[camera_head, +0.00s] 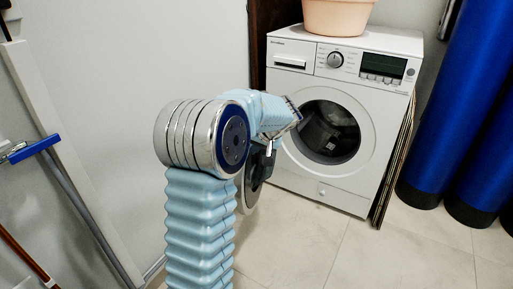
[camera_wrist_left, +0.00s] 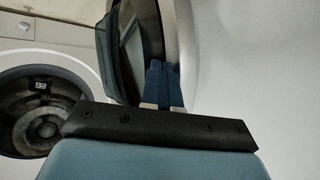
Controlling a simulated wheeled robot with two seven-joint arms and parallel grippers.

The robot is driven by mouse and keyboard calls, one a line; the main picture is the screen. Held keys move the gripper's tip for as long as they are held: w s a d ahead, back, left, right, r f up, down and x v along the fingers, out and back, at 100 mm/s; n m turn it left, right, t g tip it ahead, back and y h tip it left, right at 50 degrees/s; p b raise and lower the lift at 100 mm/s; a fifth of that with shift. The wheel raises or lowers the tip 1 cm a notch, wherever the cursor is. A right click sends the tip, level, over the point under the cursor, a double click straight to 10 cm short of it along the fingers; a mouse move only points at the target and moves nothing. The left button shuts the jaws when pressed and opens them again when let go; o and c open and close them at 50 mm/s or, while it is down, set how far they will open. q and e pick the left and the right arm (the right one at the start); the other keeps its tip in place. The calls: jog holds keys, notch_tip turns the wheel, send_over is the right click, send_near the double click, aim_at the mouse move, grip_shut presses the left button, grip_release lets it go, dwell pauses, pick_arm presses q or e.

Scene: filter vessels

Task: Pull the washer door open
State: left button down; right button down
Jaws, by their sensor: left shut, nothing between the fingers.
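The washer (camera_head: 340,185) is white and stands against the back wall, with its round dark drum opening (camera_head: 335,130) uncovered. Its door (camera_head: 257,177) stands swung out to the left of the opening, partly hidden behind my left arm. In the left wrist view the door (camera_wrist_left: 122,50) shows steeply from the side, with dark glass and a pale rim, and the drum (camera_wrist_left: 40,115) shows at the left. My left gripper (camera_head: 269,148) is shut and empty beside the door. Its fingers (camera_wrist_left: 163,70) lie close to the door; I cannot tell whether they touch it. My right gripper is not in view.
A peach basin (camera_head: 337,17) sits on top of the washer. Thin panels (camera_head: 396,165) lean at its right side, near tall blue cylinders (camera_head: 460,110). Blue-headed and other poles (camera_head: 35,148) lean at the left wall. The tiled floor (camera_head: 350,250) in front is clear.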

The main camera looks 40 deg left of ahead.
pick_arm(q)
jog(key=shift+a, duration=0.1)
jog(key=s+a, duration=0.2)
jog(key=a, duration=0.3)
jog(key=s+a+m+t, duration=0.1)
jog(key=s+a, duration=0.2)
jog(key=a, duration=0.3)
jog(key=shift+s+m, duration=0.3)
jog(key=shift+s, duration=0.05)
